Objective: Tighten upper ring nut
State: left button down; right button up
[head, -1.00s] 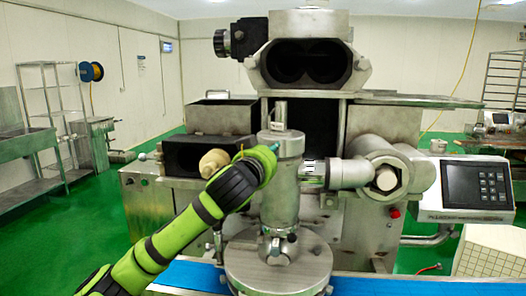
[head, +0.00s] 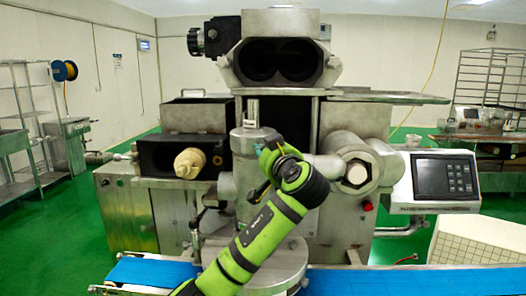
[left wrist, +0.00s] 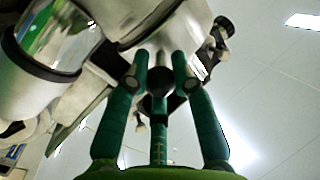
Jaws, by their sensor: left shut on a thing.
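The upright metal cylinder (head: 246,143) stands at the middle of the machine in the head view. My green left arm crosses in front of it and hides its lower part. The gripper is shut on this part, apparently the upper ring nut, though the contact is partly hidden. My right gripper is not in view.
A horizontal pipe with a large hex fitting (head: 357,173) lies right of the cylinder. A control panel (head: 444,177) stands farther right. A blue conveyor belt (head: 420,280) runs along the front.

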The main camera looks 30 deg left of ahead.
pick_arm(q)
jog(key=shift+r, duration=0.4)
jog(key=c, duration=1.2)
grip_release()
jog(key=shift+o, duration=0.8)
jog(key=shift+f, duration=0.2)
jog(key=shift+s+d+f, duration=0.1)
jog(key=shift+s+d, duration=0.25)
jog(key=shift+d, duration=0.1)
jog(key=v, duration=1.1)
jog(key=shift+a, duration=0.1)
